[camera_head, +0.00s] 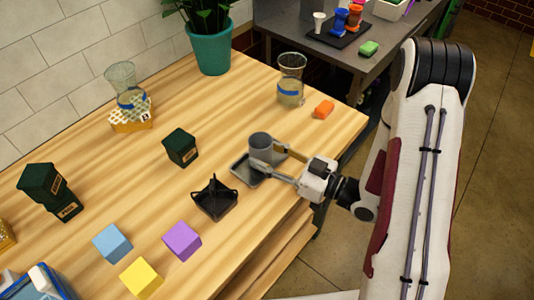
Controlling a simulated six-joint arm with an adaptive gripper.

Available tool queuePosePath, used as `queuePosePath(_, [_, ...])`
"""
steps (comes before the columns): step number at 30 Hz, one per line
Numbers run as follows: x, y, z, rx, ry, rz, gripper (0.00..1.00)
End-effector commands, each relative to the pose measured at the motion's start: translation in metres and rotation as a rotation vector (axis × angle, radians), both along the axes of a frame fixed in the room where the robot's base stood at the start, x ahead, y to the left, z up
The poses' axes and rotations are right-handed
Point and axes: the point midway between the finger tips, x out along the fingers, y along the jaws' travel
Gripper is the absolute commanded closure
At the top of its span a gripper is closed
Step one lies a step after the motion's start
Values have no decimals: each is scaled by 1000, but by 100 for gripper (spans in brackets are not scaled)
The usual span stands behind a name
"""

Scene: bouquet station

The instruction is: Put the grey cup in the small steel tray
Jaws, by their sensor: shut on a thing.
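The grey cup (260,143) is upright between the fingers of my gripper (265,160), at the right part of the wooden table. My gripper is shut on the cup and reaches in from the right. The small steel tray (242,175) lies on the table directly below and around the cup in this view. The cup's base is partly hidden by a finger, so I cannot tell whether it touches the tray floor or is held just above it.
A black pronged holder (215,199) stands just left of the tray. A dark green box (181,147), a purple cube (182,241), a glass beaker (291,80) and an orange block (324,109) are nearby. The table's front edge runs close below the tray.

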Motion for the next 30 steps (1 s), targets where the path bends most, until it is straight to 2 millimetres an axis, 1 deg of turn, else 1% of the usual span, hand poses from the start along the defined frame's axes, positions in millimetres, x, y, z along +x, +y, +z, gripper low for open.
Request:
queuePosePath(4, [0, 0, -3, 1, -1, 0, 84])
queuePosePath(5, [0, 0, -3, -1, -1, 0, 55])
queuePosePath(6, [0, 0, -3, -1, -1, 0, 44])
queuePosePath(7, [0, 0, -3, -1, -1, 0, 43])
queuePosePath(23, [0, 0, 1, 0, 0, 0, 43])
queuePosePath(30, [-8, -12, 0, 0, 0, -3, 43])
